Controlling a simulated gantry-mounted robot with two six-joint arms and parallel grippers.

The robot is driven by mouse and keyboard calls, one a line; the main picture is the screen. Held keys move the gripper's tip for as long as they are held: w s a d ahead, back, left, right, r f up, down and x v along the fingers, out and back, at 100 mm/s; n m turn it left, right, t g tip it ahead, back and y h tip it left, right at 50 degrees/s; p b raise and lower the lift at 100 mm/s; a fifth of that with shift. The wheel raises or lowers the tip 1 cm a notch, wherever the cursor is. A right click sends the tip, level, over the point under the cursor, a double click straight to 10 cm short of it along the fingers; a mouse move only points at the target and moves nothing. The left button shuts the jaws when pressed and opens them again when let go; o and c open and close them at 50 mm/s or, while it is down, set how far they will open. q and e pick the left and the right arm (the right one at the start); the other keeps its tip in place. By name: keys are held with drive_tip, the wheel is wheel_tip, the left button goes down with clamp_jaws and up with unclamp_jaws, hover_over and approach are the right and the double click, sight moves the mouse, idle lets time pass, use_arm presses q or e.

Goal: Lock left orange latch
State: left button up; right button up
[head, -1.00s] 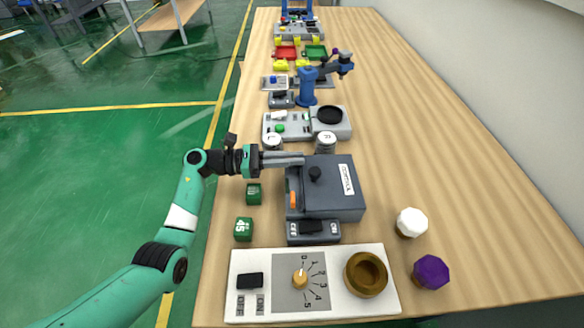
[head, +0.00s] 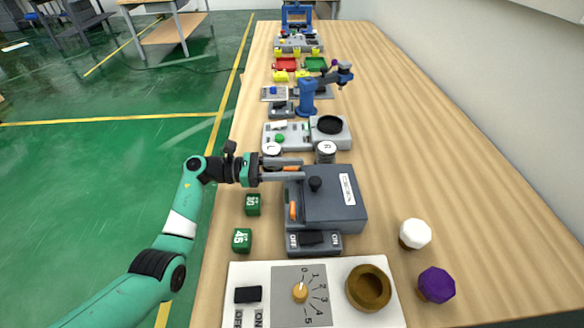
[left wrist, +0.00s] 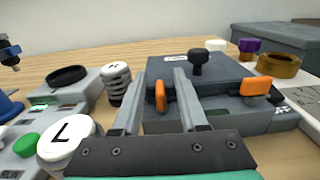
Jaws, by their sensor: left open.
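My left gripper (head: 302,169) is open at the left side of the dark grey box (head: 348,205). The left orange latch (left wrist: 160,95) stands between its two fingers in the left wrist view, end-on to the camera; I cannot tell if a finger touches it. In the head view this latch (head: 290,169) shows partly between the fingers. A second orange latch (left wrist: 255,87) lies sideways on the box front, right of the fingers; in the head view it is the nearer one (head: 292,210). My right gripper is not in view.
A black knob (head: 315,184) tops the box. White caps marked L (head: 271,149) and R (head: 325,147) stand just beyond the gripper. Green cubes (head: 252,205) lie to its near side. An OFF/ON switch (head: 312,239) sits in front of the box. The table's right side is mostly clear.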

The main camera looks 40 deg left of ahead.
use_arm(q)
drive_tip(key=shift+a, duration=0.1)
drive_tip(key=shift+s+a, duration=0.2)
drive_tip(key=shift+s, duration=0.05)
drive_tip(key=p+v, duration=0.2)
drive_tip(key=v, duration=0.9)
drive_tip(key=shift+d, duration=0.1)
